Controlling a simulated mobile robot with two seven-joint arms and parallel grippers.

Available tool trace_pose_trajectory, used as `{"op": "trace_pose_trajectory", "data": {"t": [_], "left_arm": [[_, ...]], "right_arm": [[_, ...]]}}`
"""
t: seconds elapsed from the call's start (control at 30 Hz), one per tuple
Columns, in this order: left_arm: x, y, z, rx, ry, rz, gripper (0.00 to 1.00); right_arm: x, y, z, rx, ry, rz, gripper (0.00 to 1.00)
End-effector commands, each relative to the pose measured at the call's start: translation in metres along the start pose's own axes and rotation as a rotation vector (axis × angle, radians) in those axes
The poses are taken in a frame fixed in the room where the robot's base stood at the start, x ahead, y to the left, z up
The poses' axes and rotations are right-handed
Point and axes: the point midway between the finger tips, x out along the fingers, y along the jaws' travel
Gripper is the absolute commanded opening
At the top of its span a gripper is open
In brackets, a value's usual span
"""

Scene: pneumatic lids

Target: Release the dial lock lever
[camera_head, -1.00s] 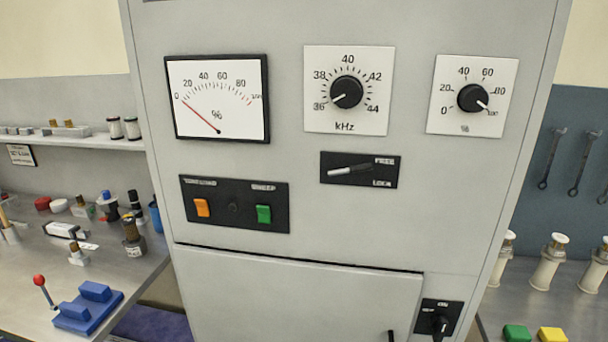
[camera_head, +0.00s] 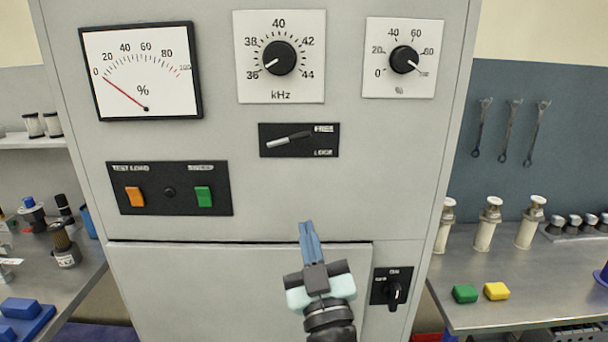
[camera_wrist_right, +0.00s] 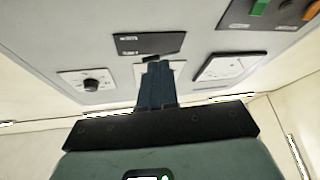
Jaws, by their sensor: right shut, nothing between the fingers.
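The lock lever (camera_head: 288,140) is a slim handle with a pale end on a black plate (camera_head: 271,128) below the kHz dial (camera_head: 279,58). The plate reads FREE at upper right and LOCK at lower right. The lever's pale end points left and slightly down. My right gripper (camera_head: 307,232) is shut and empty, fingers pointing up, below the plate and apart from it in the head view. In the right wrist view the blue fingers (camera_wrist_right: 157,66) overlap the plate's edge (camera_wrist_right: 148,42) in the picture; the lever is not clear there. My left gripper is not in view.
A meter (camera_head: 142,70) and a percent dial (camera_head: 404,59) flank the kHz dial. A switch plate (camera_head: 169,188) with orange and green rockers is lower left. A black rotary switch (camera_head: 393,290) is lower right. A bench (camera_head: 480,265) with several parts stands at right.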

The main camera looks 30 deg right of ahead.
Motion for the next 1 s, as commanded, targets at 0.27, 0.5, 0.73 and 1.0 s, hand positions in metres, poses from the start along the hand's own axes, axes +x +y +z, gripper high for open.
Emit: {"op": "trace_pose_trajectory", "data": {"t": [0.27,0.5,0.73,1.0], "left_arm": [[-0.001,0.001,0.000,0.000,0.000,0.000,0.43],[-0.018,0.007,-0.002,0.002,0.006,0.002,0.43],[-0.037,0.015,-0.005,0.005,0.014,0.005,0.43],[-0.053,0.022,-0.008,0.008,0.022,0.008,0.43]], "right_arm": [[0.002,0.023,-0.043,-0.030,0.087,0.070,0.00],[0.048,0.026,-0.047,-0.028,0.085,0.069,0.00],[0.097,0.029,-0.051,-0.029,0.084,0.068,0.00],[0.129,0.031,-0.053,-0.028,0.085,0.067,0.00]]}}
